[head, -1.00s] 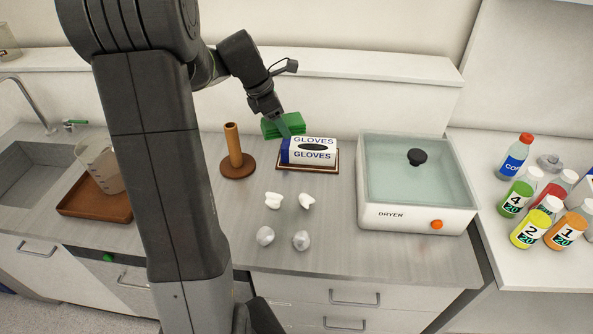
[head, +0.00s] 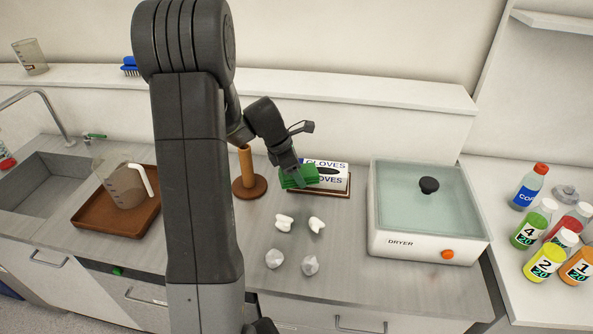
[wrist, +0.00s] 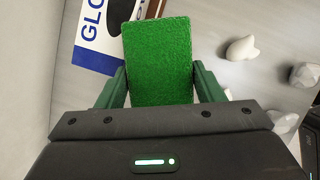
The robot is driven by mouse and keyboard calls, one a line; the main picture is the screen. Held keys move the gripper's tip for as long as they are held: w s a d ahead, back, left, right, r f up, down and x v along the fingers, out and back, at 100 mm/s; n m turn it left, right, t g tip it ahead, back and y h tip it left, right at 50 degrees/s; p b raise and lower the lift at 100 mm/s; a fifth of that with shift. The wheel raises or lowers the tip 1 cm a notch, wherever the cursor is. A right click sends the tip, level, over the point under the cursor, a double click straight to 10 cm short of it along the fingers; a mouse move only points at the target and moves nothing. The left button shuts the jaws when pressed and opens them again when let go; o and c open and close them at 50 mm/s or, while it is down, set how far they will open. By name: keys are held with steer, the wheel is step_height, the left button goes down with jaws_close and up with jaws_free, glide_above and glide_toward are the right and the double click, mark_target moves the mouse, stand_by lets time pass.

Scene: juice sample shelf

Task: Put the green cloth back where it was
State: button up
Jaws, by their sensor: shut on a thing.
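The green cloth (head: 293,179) is a folded rectangular pad. In the wrist view, the cloth (wrist: 158,55) sits between the two fingers of my gripper (wrist: 161,84), which is shut on it. In the head view my gripper (head: 299,184) holds it at the left end of the white and blue gloves box (head: 334,176), covering part of the box's front. I cannot tell whether cloth and box touch.
A brown upright holder (head: 248,180) stands left of the cloth. Several white and grey lumps (head: 285,222) lie in front. The dryer (head: 428,215) stands to the right. A jug (head: 124,188) is in a tray at left. A raised ledge (head: 400,92) runs behind.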

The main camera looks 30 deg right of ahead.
steer(key=shift+f+b, duration=0.3)
steer(key=shift+f, duration=0.2)
steer(key=shift+f, duration=0.1)
steer(key=o, duration=0.9)
steer(key=shift+o, duration=0.2)
steer(key=shift+r, duration=0.35)
steer(key=b+v, duration=0.1)
steer(key=v, duration=1.1)
steer(key=shift+r, duration=0.3)
